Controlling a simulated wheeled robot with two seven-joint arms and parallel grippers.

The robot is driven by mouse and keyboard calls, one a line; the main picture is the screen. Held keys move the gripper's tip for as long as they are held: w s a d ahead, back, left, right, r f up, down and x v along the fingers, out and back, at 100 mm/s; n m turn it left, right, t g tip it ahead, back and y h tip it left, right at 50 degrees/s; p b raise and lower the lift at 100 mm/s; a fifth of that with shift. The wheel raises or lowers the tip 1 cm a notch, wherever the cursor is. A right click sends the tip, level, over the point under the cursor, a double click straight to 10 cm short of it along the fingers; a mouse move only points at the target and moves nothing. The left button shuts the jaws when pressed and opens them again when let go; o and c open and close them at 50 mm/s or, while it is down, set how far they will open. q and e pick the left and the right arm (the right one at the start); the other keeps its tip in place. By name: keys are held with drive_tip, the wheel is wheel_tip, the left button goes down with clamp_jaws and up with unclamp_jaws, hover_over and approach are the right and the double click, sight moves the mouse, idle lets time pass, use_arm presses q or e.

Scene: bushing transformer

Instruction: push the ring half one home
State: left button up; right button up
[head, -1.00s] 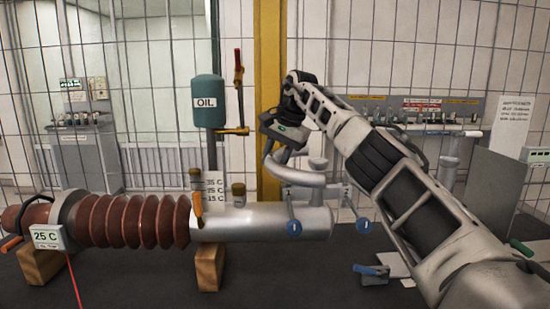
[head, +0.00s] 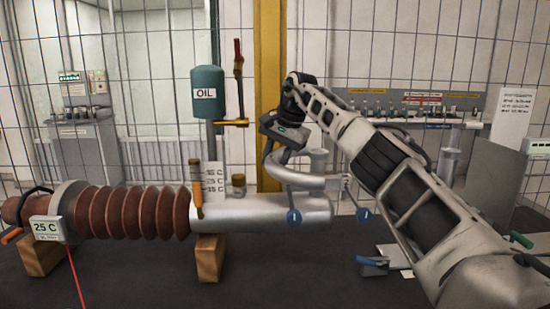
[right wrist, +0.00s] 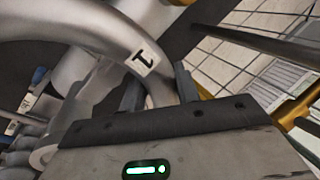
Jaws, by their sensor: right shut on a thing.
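Ring half one is a grey curved tube (head: 296,181) just above and behind the right end of the silver cylinder (head: 262,213) of the bushing. In the right wrist view, the ring half (right wrist: 113,40) bears a white label with a "1". My right gripper (right wrist: 158,92) has its two dark fingers on either side of the tube, shut on it. In the head view, its fingertips are hidden behind the wrist and the ring. I cannot tell whether the ring half touches its seat. My left gripper is not in view.
The brown ribbed bushing (head: 140,212) lies on wooden blocks (head: 209,258). A green oil pot (head: 207,92) stands behind it by a yellow post (head: 270,60). Blue round tags (head: 294,217) hang near the cylinder's end. A blue-handled tool (head: 372,262) lies on the dark table.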

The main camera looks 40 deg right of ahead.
drive_tip(key=shift+f, duration=0.15)
drive_tip(key=o, duration=1.2)
